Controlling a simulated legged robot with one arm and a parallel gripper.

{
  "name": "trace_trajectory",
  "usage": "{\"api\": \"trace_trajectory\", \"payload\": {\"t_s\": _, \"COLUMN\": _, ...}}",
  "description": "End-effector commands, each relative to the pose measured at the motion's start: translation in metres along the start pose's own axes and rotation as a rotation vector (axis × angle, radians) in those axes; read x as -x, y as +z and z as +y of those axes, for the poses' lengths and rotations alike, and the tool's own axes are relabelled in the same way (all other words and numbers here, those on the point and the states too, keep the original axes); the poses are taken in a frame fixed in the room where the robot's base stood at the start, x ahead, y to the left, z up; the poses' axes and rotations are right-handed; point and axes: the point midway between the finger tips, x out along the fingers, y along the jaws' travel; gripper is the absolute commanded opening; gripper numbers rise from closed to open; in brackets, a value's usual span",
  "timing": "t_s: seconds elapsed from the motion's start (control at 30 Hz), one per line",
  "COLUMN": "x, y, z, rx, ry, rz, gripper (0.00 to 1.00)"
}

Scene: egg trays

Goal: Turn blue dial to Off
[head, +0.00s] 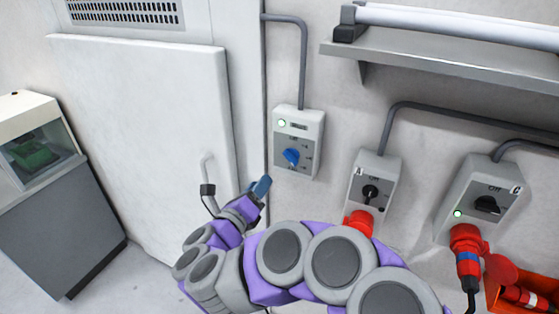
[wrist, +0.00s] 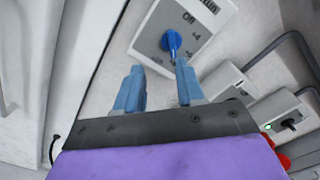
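The blue dial (head: 291,156) sits on a grey wall box (head: 312,128) with a lit green lamp, to the right of the white door. In the wrist view the blue dial (wrist: 171,42) is beyond my fingertips, nearer the right one, with "Off" printed on the box (wrist: 148,48) above it. The dial's handle does not point straight at "Off" as far as I can see. My gripper (head: 261,187) is below and left of the box, apart from it. In the wrist view my gripper (wrist: 158,75) has its two blue fingers spread with nothing between them.
Two more switch boxes with black dials (head: 371,191) (head: 487,205) and red plugs stand to the right. A grey shelf (head: 440,64) juts out above them. The white door (head: 145,130) has a handle (head: 208,180) close to my gripper. A display case (head: 35,140) stands far left.

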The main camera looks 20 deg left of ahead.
Motion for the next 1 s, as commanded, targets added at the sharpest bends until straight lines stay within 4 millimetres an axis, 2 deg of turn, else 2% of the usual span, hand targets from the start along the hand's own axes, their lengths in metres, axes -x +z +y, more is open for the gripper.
{"api": "trace_trajectory", "payload": {"t_s": 0.03, "x": -0.013, "y": -0.004, "z": -0.005, "rx": -0.002, "ry": -0.005, "rz": 0.004, "gripper": 0.38}}
{"api": "trace_trajectory", "payload": {"t_s": 0.27, "x": -0.059, "y": -0.011, "z": -0.02, "rx": -0.015, "ry": -0.006, "rz": 0.004, "gripper": 0.38}}
{"api": "trace_trajectory", "payload": {"t_s": 0.5, "x": -0.097, "y": -0.004, "z": -0.007, "rx": -0.006, "ry": -0.004, "rz": 0.003, "gripper": 0.38}}
{"api": "trace_trajectory", "payload": {"t_s": 0.73, "x": -0.114, "y": 0.003, "z": 0.002, "rx": 0.0, "ry": -0.002, "rz": -0.003, "gripper": 0.38}}
{"api": "trace_trajectory", "payload": {"t_s": 1.0, "x": -0.115, "y": -0.005, "z": -0.008, "rx": -0.008, "ry": 0.005, "rz": 0.0, "gripper": 0.38}}
